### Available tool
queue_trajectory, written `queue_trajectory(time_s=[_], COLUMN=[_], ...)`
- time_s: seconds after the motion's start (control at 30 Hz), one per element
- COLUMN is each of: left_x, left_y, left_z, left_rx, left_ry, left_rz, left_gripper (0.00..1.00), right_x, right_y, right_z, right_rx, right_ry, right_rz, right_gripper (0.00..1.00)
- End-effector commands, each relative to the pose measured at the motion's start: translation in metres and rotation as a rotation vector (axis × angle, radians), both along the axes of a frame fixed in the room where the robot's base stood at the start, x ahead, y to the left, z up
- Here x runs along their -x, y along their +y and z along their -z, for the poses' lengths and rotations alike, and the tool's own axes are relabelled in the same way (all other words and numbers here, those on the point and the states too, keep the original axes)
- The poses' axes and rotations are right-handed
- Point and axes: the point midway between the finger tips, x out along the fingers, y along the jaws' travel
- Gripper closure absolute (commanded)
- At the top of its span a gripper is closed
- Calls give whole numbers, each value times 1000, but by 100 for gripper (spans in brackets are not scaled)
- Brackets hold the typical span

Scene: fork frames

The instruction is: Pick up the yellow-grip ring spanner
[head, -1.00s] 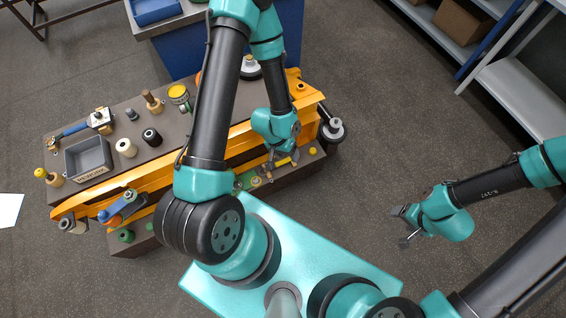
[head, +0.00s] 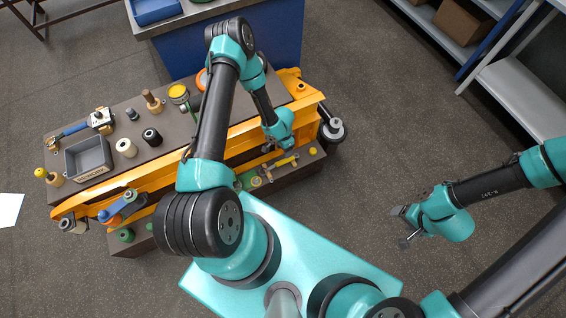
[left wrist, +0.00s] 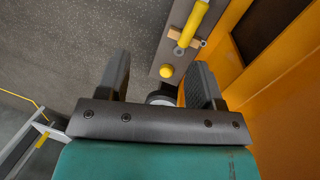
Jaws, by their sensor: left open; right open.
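The spanner with the yellow grip (head: 286,161) lies on the narrow front ledge of the bench in the head view. My right gripper (head: 403,223) is open and empty over the floor at right.
A yellow knob (left wrist: 166,71) stands near the spanner's end. An orange beam (head: 228,145) runs behind the ledge (head: 305,166). Behind it the bench top holds a grey tray (head: 88,156), a black roll (head: 152,137) and several other items.

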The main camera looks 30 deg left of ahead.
Motion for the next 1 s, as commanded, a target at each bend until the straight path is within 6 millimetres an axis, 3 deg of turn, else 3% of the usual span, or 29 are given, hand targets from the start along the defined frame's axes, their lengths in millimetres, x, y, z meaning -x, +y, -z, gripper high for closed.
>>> queue_trajectory(time_s=[0.1, 0.3, 0.77, 1.0], left_x=[-11, -25, -29, -28], left_y=[13, 26, 28, 27], left_z=[22, 42, 47, 68], left_rx=[-62, -130, -145, -144], left_ry=[-57, -144, -168, -166], left_rz=[48, 101, 114, 114], left_gripper=[39, 39, 39, 39], right_x=[0, 0, 0, 0], right_y=[0, 0, 0, 0], right_z=[0, 0, 0, 0], right_rx=[0, 0, 0, 0], right_ry=[0, 0, 0, 0], right_rz=[0, 0, 0, 0], right_gripper=[32, 32, 32, 32])
